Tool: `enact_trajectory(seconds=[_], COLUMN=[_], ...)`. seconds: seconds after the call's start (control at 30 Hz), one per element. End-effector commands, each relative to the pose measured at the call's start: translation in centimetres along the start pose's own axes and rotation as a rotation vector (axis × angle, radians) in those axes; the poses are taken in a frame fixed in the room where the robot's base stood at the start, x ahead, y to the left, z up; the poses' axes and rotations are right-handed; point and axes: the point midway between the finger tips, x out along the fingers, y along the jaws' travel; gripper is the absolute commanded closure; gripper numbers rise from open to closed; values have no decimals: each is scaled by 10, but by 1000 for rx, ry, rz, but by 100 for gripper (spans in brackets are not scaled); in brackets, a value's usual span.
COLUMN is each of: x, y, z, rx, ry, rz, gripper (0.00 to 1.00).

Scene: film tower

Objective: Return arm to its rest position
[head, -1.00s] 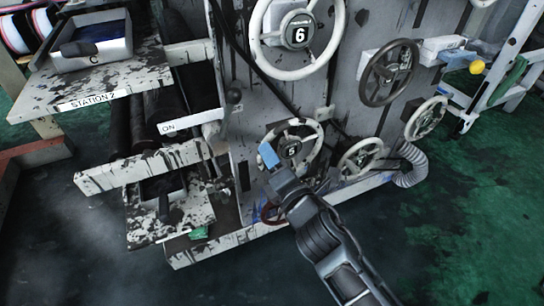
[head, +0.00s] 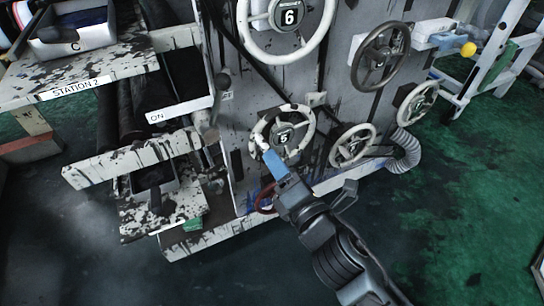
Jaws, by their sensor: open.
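My gripper (head: 275,165) is at the end of my dark grey arm, which reaches up from the bottom right in the head view. A blue fingertip shows in front of the lower part of wheel 5 (head: 307,132). The gripper is open, and I see nothing held in it. Whether the fingertip touches the wheel's rim, I cannot tell.
Wheel 6 (head: 317,25) and a dark handwheel (head: 381,57) are on the panel above. Smaller handwheels (head: 352,147) are at the right, near a ribbed hose (head: 405,155). The Station 2 shelf (head: 110,72) juts out at left. Green floor (head: 480,190) at right is clear.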

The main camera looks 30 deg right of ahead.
Motion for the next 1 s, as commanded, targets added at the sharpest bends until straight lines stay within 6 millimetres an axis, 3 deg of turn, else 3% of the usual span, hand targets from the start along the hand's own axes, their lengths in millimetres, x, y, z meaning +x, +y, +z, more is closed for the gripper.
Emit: enact_trajectory(seconds=[0.67, 0.77, 0.83, 1.0], x=[-9, -24, -44, -114], y=[-1, -7, -15, -28], z=[0, -2, -5, -8], rx=[12, 81, 176, 524], ry=[3, 19, 39, 85], rz=[-3, -16, -34, -98], gripper=[53, 53, 53, 53])
